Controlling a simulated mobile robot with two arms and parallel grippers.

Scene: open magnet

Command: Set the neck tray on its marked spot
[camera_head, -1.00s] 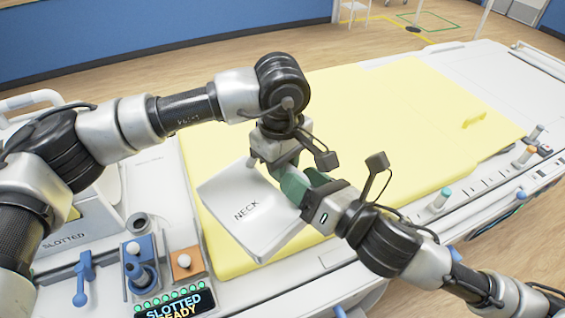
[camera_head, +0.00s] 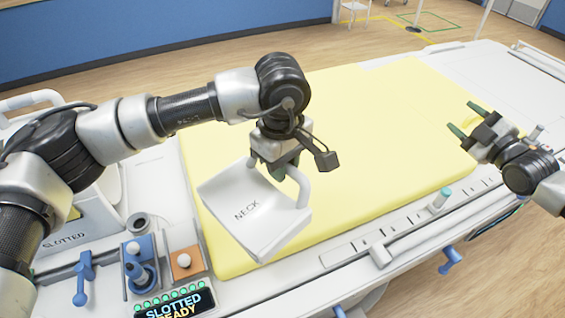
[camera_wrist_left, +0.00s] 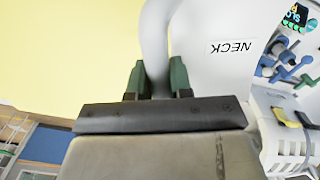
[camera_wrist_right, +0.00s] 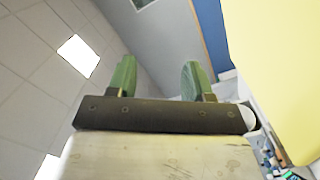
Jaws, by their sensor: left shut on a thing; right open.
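The neck tray (camera_head: 262,228) is a white, curved piece marked NECK, hanging tilted over the near part of the yellow pad. My left gripper (camera_head: 284,170) is shut on the tray's handle at its far edge. In the left wrist view, the green fingers (camera_wrist_left: 158,82) stand on both sides of the white handle (camera_wrist_left: 156,45), with the tray's NECK face (camera_wrist_left: 215,70) to the right. My right gripper (camera_head: 464,119) is open and empty, off to the right over the pad's right edge; its spread fingers (camera_wrist_right: 158,80) show nothing between them. I cannot make out a marked spot for the tray.
The yellow pad (camera_head: 390,130) lies bare on the white table (camera_head: 480,75). At the near left stand a blue knob block (camera_head: 140,265), an orange block (camera_head: 187,262) and a display reading SLOTTED READY (camera_head: 175,303). A rail with sliders (camera_head: 380,256) runs along the near edge.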

